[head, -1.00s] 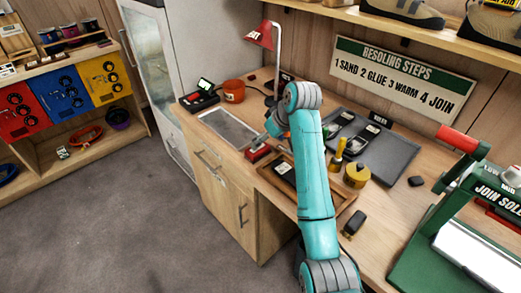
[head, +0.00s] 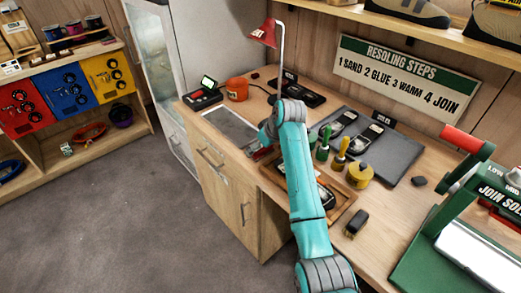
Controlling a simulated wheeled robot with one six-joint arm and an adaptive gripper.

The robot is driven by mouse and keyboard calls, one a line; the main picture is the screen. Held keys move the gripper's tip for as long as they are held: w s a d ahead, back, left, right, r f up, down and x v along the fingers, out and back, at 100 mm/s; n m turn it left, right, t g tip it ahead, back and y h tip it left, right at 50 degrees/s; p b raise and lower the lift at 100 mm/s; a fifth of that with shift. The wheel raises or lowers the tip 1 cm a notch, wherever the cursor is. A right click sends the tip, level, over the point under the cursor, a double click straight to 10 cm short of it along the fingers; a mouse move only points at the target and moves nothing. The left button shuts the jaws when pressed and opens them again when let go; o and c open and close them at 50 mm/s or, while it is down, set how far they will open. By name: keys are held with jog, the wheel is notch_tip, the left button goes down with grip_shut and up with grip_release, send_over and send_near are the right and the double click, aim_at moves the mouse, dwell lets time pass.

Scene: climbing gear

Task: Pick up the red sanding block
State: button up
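The red sanding block (head: 262,153) lies near the front edge of the workbench, beside the front right corner of the grey inset tray (head: 228,126). Only a small red part of it shows; my arm hides the rest. My gripper (head: 264,143) is low at the block, mostly hidden behind my own teal wrist. I cannot tell whether its fingers are open or shut, or whether they touch the block.
A wooden tray (head: 337,209) with dark items lies under and right of my arm. Green and yellow-handled tools, a yellow tin (head: 359,175) and a dark mat (head: 394,160) with shoe soles are to the right. An orange pot (head: 237,89) and red lamp (head: 264,33) stand behind.

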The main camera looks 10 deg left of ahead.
jog(key=c, duration=0.9)
jog(key=shift+r, duration=0.1)
notch_tip(320, 180, up, 10)
jog(key=shift+f, duration=0.1)
jog(key=o, duration=0.3)
jog(key=shift+c, duration=0.9)
